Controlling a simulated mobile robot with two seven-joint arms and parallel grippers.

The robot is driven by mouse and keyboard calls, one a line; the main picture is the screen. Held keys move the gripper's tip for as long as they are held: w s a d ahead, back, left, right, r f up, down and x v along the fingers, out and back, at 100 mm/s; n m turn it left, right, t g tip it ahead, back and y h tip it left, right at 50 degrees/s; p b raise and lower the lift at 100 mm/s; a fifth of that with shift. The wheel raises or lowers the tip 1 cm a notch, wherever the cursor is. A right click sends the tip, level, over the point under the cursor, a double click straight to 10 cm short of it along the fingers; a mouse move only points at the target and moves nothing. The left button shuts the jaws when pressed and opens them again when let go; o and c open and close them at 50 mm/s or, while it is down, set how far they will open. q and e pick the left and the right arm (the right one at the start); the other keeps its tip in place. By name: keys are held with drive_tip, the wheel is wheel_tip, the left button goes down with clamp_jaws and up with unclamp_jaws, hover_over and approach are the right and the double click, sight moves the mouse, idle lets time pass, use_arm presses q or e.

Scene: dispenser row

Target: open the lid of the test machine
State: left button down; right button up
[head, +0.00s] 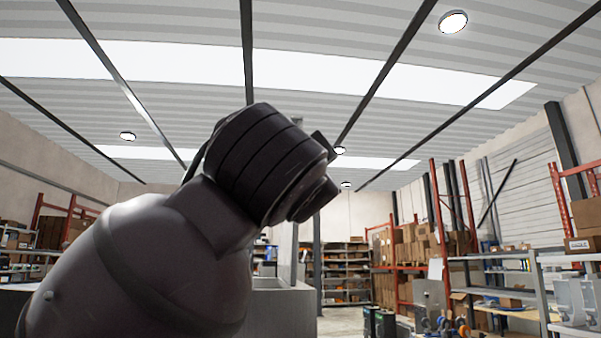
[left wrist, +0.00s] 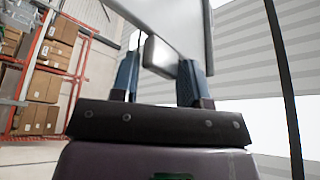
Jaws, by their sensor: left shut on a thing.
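In the left wrist view my left gripper (left wrist: 160,80) has its two blue fingers on either side of a pale grey block (left wrist: 160,56) and is shut on it. The block adjoins a large pale panel (left wrist: 188,20) that runs out of the top of the picture. These look like the handle and lid of the test machine, but the rest of the machine is not clear in this view. In the head view my dark left arm fills the lower left and middle, and the gripper's fingers are hidden. My right gripper is in neither view.
In the head view a grey box-like surface (head: 283,303) stands behind my arm. Shelving with cartons (head: 345,272) is at the back, and a grey rack (head: 505,290) is at the right. A strip of floor shows in the middle distance. Red racking with cartons (left wrist: 45,85) shows in the wrist view.

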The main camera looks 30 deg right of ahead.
use_arm(q)
drive_tip(key=shift+d+f, duration=0.25)
drive_tip(key=shift+f, duration=0.2)
drive_tip(key=c, duration=1)
unclamp_jaws()
drive_tip(key=o, duration=0.4)
drive_tip(key=shift+a+r, duration=0.15)
drive_tip(key=shift+r, duration=0.05)
drive_tip(key=b+v, duration=0.3)
drive_tip(key=v, duration=0.7)
drive_tip(key=shift+s+a, duration=0.25)
drive_tip(key=shift+s, duration=0.05)
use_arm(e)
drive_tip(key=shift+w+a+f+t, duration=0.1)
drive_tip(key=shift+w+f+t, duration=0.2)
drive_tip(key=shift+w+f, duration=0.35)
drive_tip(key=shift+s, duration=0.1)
